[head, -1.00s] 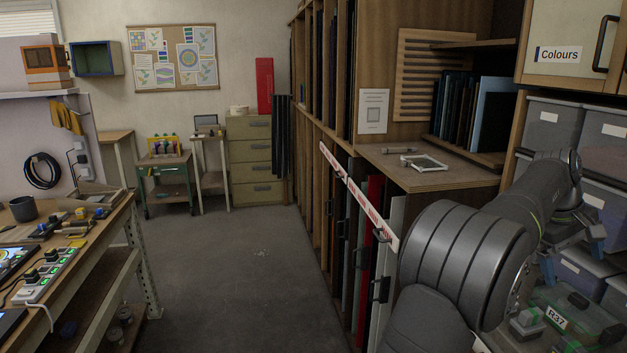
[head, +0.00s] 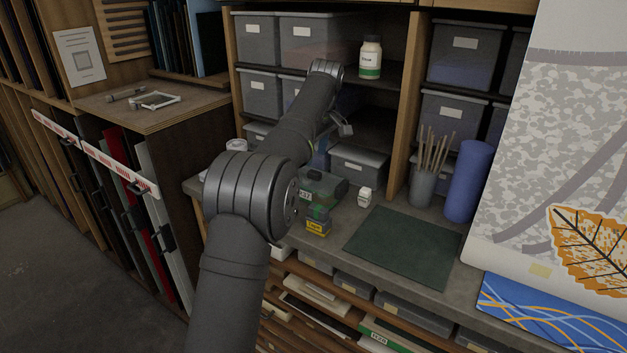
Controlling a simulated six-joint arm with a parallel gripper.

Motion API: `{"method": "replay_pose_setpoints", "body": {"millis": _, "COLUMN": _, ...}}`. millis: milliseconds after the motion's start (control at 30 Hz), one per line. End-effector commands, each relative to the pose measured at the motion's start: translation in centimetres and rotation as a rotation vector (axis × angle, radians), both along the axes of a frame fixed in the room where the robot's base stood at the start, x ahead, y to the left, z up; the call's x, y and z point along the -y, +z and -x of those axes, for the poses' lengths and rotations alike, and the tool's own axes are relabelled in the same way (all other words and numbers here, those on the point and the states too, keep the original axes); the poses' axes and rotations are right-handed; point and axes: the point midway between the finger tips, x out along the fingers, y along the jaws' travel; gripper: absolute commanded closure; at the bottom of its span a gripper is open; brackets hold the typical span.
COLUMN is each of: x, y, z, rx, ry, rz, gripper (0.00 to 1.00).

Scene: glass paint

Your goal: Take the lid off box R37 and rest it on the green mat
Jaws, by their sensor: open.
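Box R37 (head: 327,187) is a dark green, see-through box on the grey counter, left of the mat. My arm hides its left side and part of its label. Its dark lid appears to be on it. The green mat (head: 403,246) lies flat and bare at the counter's front. My gripper (head: 320,160) is open, above and behind the box in the picture.
A yellow-labelled box (head: 318,226) stands in front of R37, and a small white bottle (head: 365,196) to its right. A brush pot (head: 424,186) and a blue roll (head: 469,182) stand behind the mat. Shelves with grey bins (head: 314,42) rise behind; a labelled jar (head: 370,58) sits there.

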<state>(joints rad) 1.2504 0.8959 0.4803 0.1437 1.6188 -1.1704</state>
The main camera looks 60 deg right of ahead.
Motion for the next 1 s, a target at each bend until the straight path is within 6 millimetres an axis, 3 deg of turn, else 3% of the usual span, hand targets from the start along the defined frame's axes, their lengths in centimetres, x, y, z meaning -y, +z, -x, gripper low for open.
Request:
{"method": "replay_pose_setpoints", "body": {"millis": 33, "x": 1.0, "y": -0.4, "z": 0.7, "rx": 0.053, "ry": 0.010, "rz": -0.024, "gripper": 0.55}}
{"method": "replay_pose_setpoints", "body": {"millis": 200, "x": 2.3, "y": -0.5, "z": 1.4, "rx": 0.181, "ry": 0.063, "rz": -0.065, "gripper": 0.55}}
{"method": "replay_pose_setpoints", "body": {"millis": 367, "x": 2.5, "y": -1.3, "z": 1.1, "rx": 0.210, "ry": 0.080, "rz": -0.075, "gripper": 0.55}}
{"method": "replay_pose_setpoints", "body": {"millis": 800, "x": 2.4, "y": -6.5, "z": -1.0, "rx": 0.207, "ry": 0.079, "rz": -0.075, "gripper": 0.55}}
{"method": "replay_pose_setpoints", "body": {"millis": 1000, "x": 2.5, "y": -7.4, "z": -1.4, "rx": 0.207, "ry": 0.079, "rz": -0.073, "gripper": 0.55}}
